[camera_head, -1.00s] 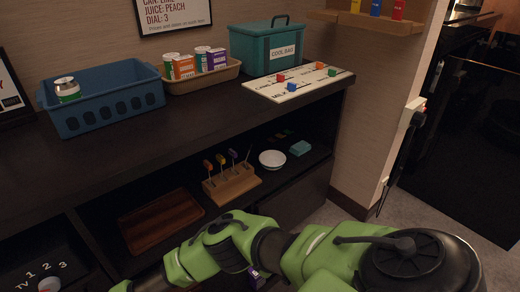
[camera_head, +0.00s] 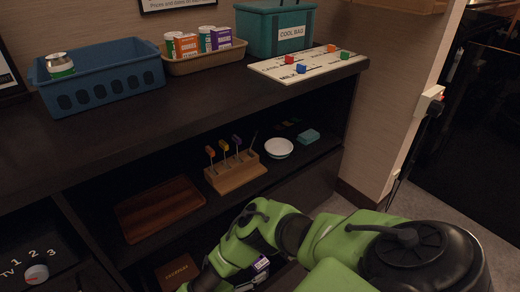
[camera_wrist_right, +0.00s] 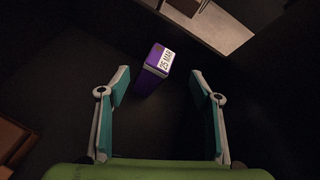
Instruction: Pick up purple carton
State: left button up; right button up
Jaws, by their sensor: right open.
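A purple carton with a white "25 MAR" label (camera_wrist_right: 152,70) stands on a dark surface in the right wrist view, ahead of my right gripper. My right gripper (camera_wrist_right: 159,88) is open, and the carton is slightly left of the middle between its fingertips, apart from both fingers. In the head view the carton (camera_head: 261,264) shows low in the cabinet, partly hidden by my green right arm. My right gripper (camera_head: 254,278) is only partly visible there beside it. Another purple carton (camera_head: 221,38) stands in the tan tray on the counter. My left gripper is out of view.
The tan tray (camera_head: 208,63), blue basket (camera_head: 110,85), teal cool bag (camera_head: 262,30) and white board (camera_head: 285,72) are on the counter. The middle shelf holds a wooden tray (camera_head: 160,208), wooden stand (camera_head: 236,176) and white bowl (camera_head: 279,148). A brown box (camera_head: 177,271) is lower down.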

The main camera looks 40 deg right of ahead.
aim_at(255, 267)
jog(key=b+x, duration=0.2)
jog(key=x, duration=0.3)
jog(key=shift+w+d, duration=0.15)
jog(key=shift+w, duration=0.05)
grip_shut()
